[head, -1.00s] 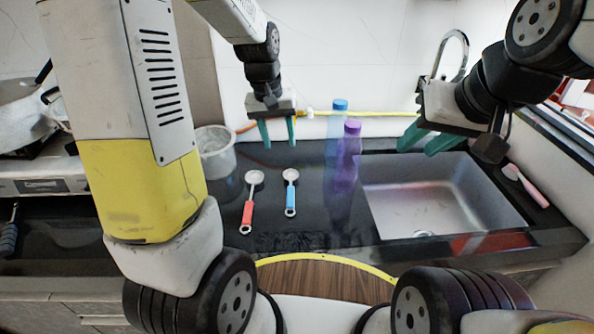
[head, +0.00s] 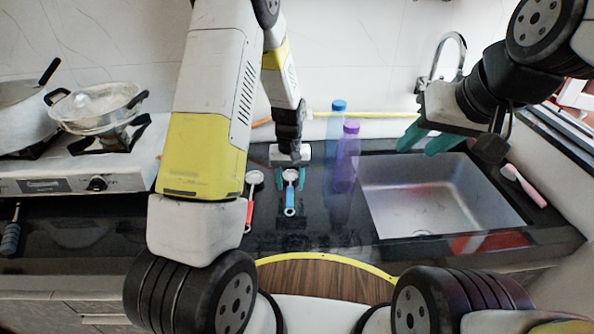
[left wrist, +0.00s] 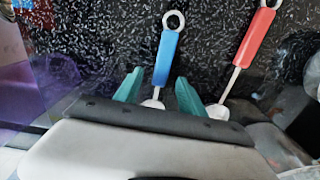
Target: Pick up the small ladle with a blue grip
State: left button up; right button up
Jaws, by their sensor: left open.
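The small ladle with the blue grip (head: 290,199) lies on the dark counter, bowl toward the wall. My left gripper (head: 290,183) is open above its bowl end. In the left wrist view, the blue grip (left wrist: 167,58) points away and the ladle's neck lies between the teal fingertips (left wrist: 158,90); the bowl is partly hidden by the gripper. I cannot tell the exact height of the fingers over the counter.
A red-gripped ladle (head: 249,212) lies just left, partly behind my left arm. A purple bottle (head: 346,158) and a blue bottle (head: 337,120) stand to the right, beside the sink (head: 430,205). A pink brush (head: 524,185) lies right of the sink. A stove (head: 75,170) is at left.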

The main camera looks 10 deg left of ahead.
pick_arm(q)
notch_tip(320, 180, down, 2)
jog(key=shift+w, duration=0.1)
jog(key=shift+c, duration=0.2)
grip_shut()
jog(key=shift+r, duration=0.1)
